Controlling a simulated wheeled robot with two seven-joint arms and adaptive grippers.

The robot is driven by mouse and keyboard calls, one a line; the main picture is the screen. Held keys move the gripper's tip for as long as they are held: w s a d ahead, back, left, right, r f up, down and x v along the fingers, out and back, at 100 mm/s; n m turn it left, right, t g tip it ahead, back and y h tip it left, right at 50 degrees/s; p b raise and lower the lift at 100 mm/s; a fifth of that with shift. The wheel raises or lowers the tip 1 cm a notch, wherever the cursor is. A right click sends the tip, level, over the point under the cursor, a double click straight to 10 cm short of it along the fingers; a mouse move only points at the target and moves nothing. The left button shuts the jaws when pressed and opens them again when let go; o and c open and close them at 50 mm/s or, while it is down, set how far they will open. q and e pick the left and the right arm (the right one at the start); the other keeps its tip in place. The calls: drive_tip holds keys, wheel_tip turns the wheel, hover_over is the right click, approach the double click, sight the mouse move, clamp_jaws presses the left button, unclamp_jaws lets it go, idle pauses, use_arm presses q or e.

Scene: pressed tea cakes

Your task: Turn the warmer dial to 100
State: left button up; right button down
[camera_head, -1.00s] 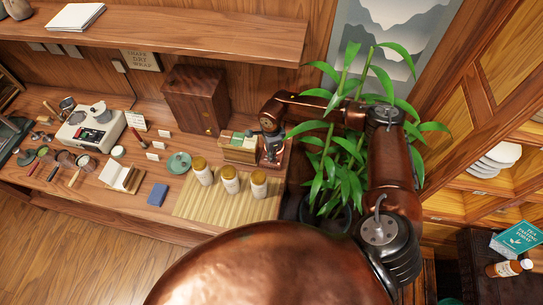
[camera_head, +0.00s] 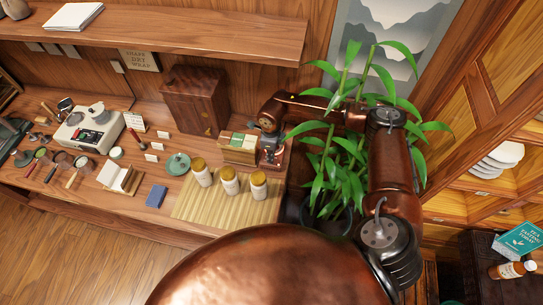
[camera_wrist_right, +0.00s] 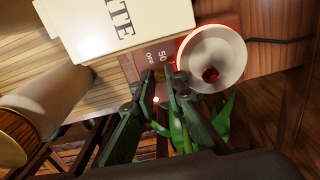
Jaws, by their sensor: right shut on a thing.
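The warmer (camera_wrist_right: 135,68) is a reddish-brown base in the right wrist view, with the pale marks "50" and "OFF" on it. A white round bowl-like part (camera_wrist_right: 232,48) with a red-lit rim and dark red centre sits at its right. My right gripper (camera_wrist_right: 160,74) is at the warmer's front edge, shut on the small dial, which its fingertips mostly hide. I cannot read the dial's setting; no "100" mark shows. In the head view my right gripper (camera_head: 270,146) reaches down over the warmer (camera_head: 273,165), which is small and partly covered. My left gripper is out of view.
A white lettered box (camera_wrist_right: 115,22) stands close beside the warmer. Gold-lidded jars (camera_head: 230,181) stand on a bamboo mat (camera_head: 222,212) to the left. A leafy plant (camera_head: 335,170) crowds my right arm. A dark wooden cabinet (camera_head: 195,100) stands behind.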

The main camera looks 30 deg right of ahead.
drive_tip(key=shift+s+f, duration=0.1)
drive_tip(key=shift+s, duration=0.05)
drive_tip(key=c, duration=2)
unclamp_jaws()
drive_tip(key=shift+o, duration=0.2)
drive_tip(key=shift+r, duration=4.05)
